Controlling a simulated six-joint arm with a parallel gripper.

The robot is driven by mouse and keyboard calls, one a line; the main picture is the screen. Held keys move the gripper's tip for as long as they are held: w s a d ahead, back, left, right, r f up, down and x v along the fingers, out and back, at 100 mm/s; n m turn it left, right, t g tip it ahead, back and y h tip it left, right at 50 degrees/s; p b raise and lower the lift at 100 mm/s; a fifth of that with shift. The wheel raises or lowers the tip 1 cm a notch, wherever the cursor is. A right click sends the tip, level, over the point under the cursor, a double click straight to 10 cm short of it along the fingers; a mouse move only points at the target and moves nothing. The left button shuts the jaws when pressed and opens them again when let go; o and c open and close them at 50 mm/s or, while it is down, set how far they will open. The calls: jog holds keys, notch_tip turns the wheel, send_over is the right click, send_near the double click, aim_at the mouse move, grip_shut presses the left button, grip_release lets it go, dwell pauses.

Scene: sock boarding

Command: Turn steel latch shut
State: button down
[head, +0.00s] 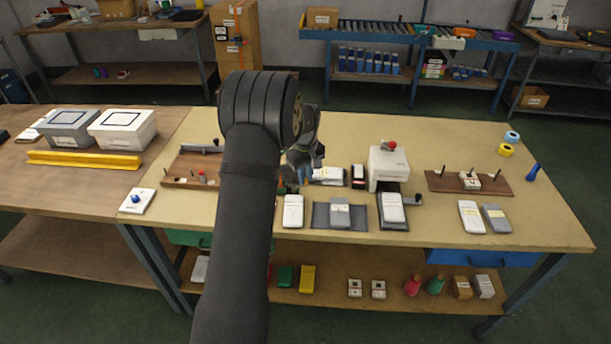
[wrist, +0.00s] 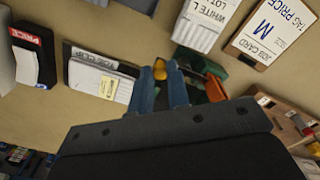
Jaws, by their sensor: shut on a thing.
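My gripper (head: 303,178) is low over the middle-left of the tan table, partly hidden behind my arm in the head view. In the wrist view its two blue fingers (wrist: 162,88) are close together on a small orange-yellow piece (wrist: 160,70); most of that piece is hidden between them. A green part (wrist: 215,70) with a dark area below it lies just right of the fingers. I cannot make out a steel latch clearly; whether the orange-yellow piece belongs to it cannot be told.
A job-clip board (wrist: 100,75) lies left of the fingers. A wooden fixture (wrist: 285,112) is to the right; it shows left of my arm in the head view (head: 178,183). White packs (head: 293,211) lie in front, and a white machine with a red knob (head: 388,168) stands right.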

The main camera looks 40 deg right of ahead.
dwell(0.3)
jog(key=c, duration=1.4)
grip_release()
jog(key=shift+o, duration=0.2)
notch_tip(320, 180, up, 18)
jog(key=shift+f, duration=0.25)
jog(key=shift+f, duration=0.1)
notch_tip(320, 180, down, 17)
jog(key=shift+f, duration=0.15)
